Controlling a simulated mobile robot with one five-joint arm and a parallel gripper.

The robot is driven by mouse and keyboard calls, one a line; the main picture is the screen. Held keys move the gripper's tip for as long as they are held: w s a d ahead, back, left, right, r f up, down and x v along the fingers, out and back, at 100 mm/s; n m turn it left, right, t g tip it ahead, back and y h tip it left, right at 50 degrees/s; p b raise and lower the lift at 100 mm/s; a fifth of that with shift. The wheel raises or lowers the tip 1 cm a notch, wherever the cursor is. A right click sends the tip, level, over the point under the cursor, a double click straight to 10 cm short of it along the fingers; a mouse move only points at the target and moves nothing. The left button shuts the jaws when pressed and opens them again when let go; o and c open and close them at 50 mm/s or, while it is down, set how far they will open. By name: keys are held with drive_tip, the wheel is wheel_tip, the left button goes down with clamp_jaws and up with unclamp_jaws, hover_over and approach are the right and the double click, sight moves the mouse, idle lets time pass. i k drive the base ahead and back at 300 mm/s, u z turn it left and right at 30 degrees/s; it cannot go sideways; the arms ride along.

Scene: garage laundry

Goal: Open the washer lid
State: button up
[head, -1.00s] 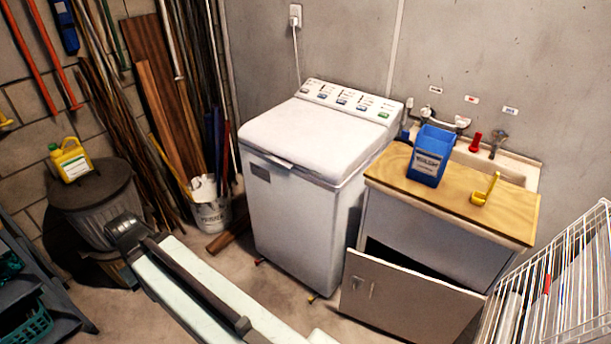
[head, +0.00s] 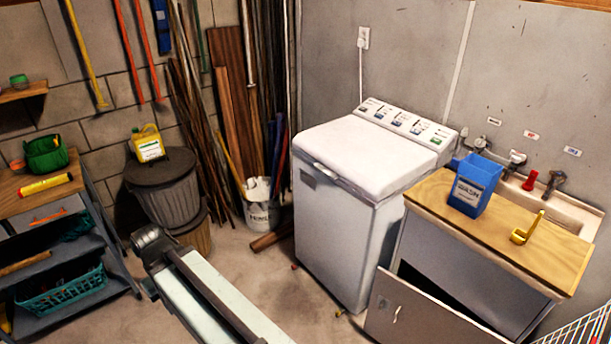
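The white top-loading washer (head: 335,235) stands against the grey wall, right of centre in the head view. Its lid (head: 365,150) lies flat and closed, with a handle lip (head: 325,171) along the front edge. The control panel (head: 405,122) with several buttons rises behind the lid. A pale link of my arm reaches in from the bottom, left of the washer and apart from it. No gripper fingers can be made out in this view.
Right of the washer, a wooden-topped sink cabinet (head: 437,192) carries a blue wash box (head: 472,188) and a yellow scoop (head: 528,230). Its door (head: 400,312) hangs open near the washer's front. A lidded bin (head: 170,195) and bucket (head: 261,210) stand left. A shelf (head: 90,205) is far left.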

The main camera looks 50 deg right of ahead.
sight(376, 162)
drive_tip(key=u, duration=0.1)
drive_tip(key=i, duration=1)
drive_tip(key=u, duration=0.05)
